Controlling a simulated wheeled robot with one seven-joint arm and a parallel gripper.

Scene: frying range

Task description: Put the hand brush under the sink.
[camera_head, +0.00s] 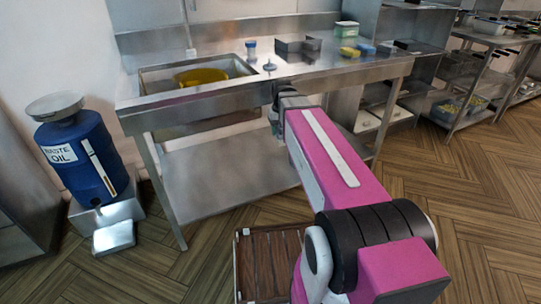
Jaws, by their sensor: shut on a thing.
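The sink (160,83) is a steel basin set in the left part of a steel counter, with a yellow bowl (200,76) in it. Under it is a steel lower shelf (225,180), whose visible part is bare. My pink and white arm reaches over to the counter's front edge. My gripper (274,120) is at its far end, just below that edge and mostly hidden by the arm. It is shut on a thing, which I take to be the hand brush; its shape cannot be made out.
A blue waste oil drum (85,155) stands left of the counter. The counter top holds a yellow sponge (349,52), a blue sponge (366,48) and a lidded tub (346,29). A brown slatted crate (262,268) is on the floor in front. Floor at right is clear.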

